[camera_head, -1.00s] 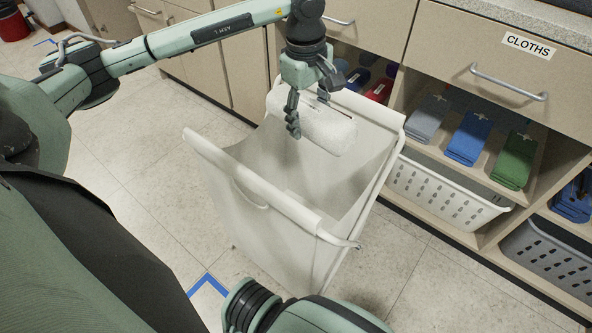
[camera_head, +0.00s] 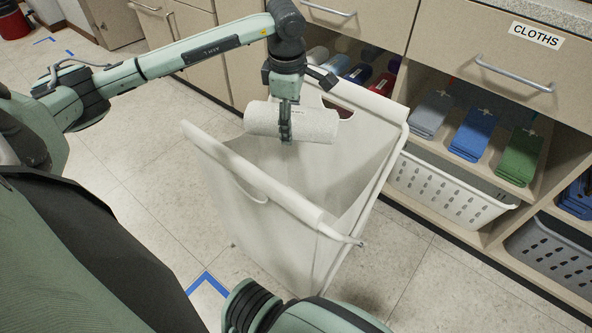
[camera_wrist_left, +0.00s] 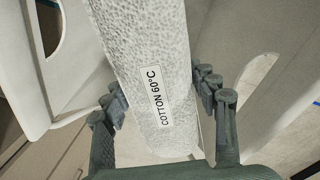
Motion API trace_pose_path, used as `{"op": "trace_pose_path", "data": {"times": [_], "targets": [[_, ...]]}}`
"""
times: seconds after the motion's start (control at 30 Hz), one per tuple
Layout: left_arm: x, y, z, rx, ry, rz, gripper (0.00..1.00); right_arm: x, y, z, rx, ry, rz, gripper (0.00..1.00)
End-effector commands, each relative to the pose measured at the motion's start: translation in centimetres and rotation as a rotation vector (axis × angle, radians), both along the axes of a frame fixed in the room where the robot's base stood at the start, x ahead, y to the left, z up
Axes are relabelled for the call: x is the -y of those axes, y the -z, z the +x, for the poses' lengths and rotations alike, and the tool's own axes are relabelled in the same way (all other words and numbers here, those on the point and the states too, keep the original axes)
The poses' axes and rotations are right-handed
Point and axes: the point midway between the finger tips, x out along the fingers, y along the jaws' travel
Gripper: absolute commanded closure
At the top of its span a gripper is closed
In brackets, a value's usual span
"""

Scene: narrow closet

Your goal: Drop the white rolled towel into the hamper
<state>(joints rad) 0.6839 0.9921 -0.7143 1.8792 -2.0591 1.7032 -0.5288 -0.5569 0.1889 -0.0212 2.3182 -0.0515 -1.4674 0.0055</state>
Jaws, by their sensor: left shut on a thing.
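The white rolled towel (camera_head: 311,125) is held in my left gripper (camera_head: 286,134), whose fingers are shut around its middle. In the left wrist view the towel (camera_wrist_left: 140,45) lies between the two fingers (camera_wrist_left: 162,108), with a label reading "COTTON 60°C". The hamper (camera_head: 235,178) is a white open-topped bag on a frame, standing on the floor. In the head view the towel appears over the far left part of its opening. The gripper hides part of the towel. My right gripper is not in view; only part of my right arm shows at the bottom.
Drawers and shelves line the back and right, with a drawer labelled CLOTHS (camera_head: 500,62). Folded blue (camera_head: 472,134) and green cloths (camera_head: 520,158) lie on a shelf above a white basket (camera_head: 445,190). Tiled floor is clear to the left of the hamper.

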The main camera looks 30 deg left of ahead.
Motion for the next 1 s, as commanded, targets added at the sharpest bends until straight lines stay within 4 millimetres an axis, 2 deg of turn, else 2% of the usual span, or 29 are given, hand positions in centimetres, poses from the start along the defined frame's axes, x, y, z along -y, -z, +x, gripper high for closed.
{"op": "trace_pose_path", "data": {"times": [0.2, 0.43, 0.47, 0.6, 0.63, 1.0], "targets": [[-0.01, 0.53, 0.06, 0.002, 0.000, 0.000, 0.78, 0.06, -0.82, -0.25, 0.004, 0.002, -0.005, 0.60], [-0.01, 0.51, 0.06, 0.002, 0.000, 0.000, 0.78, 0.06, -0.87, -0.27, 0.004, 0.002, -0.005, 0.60], [-0.01, 0.51, 0.06, 0.002, 0.000, 0.000, 0.38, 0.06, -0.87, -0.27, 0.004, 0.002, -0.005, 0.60], [-0.01, 0.52, 0.05, 0.002, 0.000, 0.000, 0.20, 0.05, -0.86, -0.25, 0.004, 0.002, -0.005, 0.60], [-0.01, 0.52, 0.05, 0.001, 0.000, -0.001, 0.17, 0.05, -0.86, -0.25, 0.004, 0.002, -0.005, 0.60], [0.00, 0.20, 0.01, 0.001, 0.000, 0.000, 0.17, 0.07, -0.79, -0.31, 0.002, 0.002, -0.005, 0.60]]}}
